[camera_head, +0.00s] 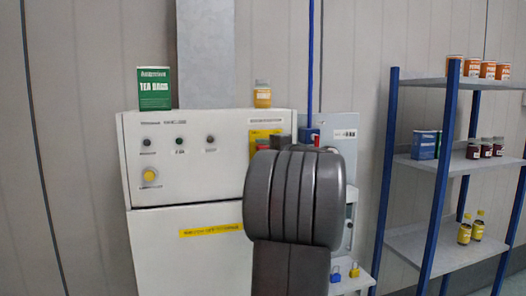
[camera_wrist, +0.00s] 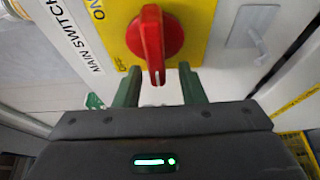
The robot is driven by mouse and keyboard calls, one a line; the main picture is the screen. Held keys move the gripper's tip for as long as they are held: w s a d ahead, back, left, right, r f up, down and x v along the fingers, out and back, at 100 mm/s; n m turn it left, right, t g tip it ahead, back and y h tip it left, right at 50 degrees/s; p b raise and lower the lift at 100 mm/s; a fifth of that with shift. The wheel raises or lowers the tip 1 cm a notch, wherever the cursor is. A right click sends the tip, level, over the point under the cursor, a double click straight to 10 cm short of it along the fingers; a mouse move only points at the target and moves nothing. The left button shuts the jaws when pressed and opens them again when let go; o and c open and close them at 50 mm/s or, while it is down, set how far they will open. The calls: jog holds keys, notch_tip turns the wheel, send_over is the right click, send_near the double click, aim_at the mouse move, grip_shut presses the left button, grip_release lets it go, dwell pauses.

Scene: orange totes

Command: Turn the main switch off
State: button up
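The main switch (camera_wrist: 153,38) is a red rotary knob with a long handle on a yellow plate (camera_wrist: 199,25). A label beside it reads MAIN SWITCH, with ON and OFF marks on the plate. In the wrist view the handle points down towards my gripper (camera_wrist: 159,75). My gripper is open, with its two green fingers apart on either side of the handle's lower end. I cannot tell whether either finger touches it.
The white cabinet (camera_head: 160,240) carries a green tea box (camera_head: 154,89) and a yellow-labelled jar (camera_head: 262,94) on top. A grey panel with padlocks (camera_head: 354,270) below stands right of my arm. A blue-posted shelf (camera_head: 415,164) with goods stands further right.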

jog(key=b+v, duration=0.1)
jog(key=v, duration=1.2)
jog(key=shift+s+d+b, duration=0.25)
jog(key=shift+s+b, duration=0.1)
jog(key=shift+b, duration=0.05)
jog(key=shift+w+a+r, duration=0.1)
jog(key=p+x, duration=0.1)
jog(key=x, duration=1.2)
jog(key=shift+w+a+p, duration=0.15)
jog(key=shift+w+p, duration=0.15)
jog(key=shift+p, duration=0.1)
